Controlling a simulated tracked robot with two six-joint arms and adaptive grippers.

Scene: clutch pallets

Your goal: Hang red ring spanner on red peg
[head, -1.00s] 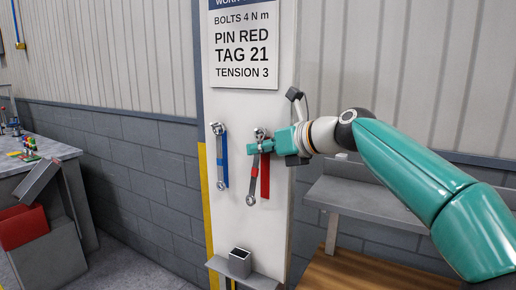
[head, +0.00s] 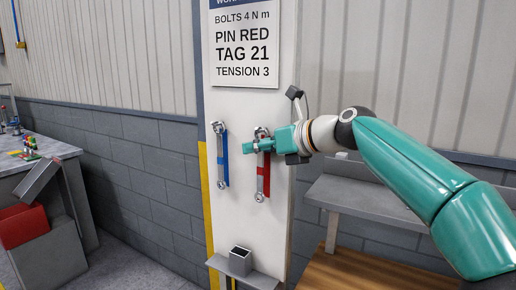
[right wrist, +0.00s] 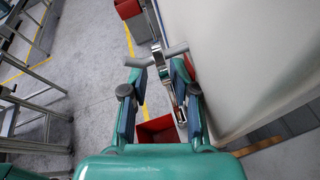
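The red ring spanner (head: 260,196) hangs upright on the white board (head: 236,112), in front of a red strip (head: 267,178). Its upper ring (head: 261,131) is at the red peg and appears to be around it, though the gripper partly covers this area. My right gripper (head: 258,146) is at the spanner's upper part, coming from the right. In the right wrist view its fingers (right wrist: 161,98) are spread, with the spanner (right wrist: 179,95) between them nearer the right finger, and a grey peg (right wrist: 174,50) sticks out ahead. My left gripper is out of view.
A second spanner (head: 220,160) hangs at a blue strip (head: 225,160) to the left. An open grey box (head: 240,262) stands on a small shelf below. A grey bench (head: 345,195) is at right; a workbench (head: 45,150) and red bin (head: 22,226) are at far left.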

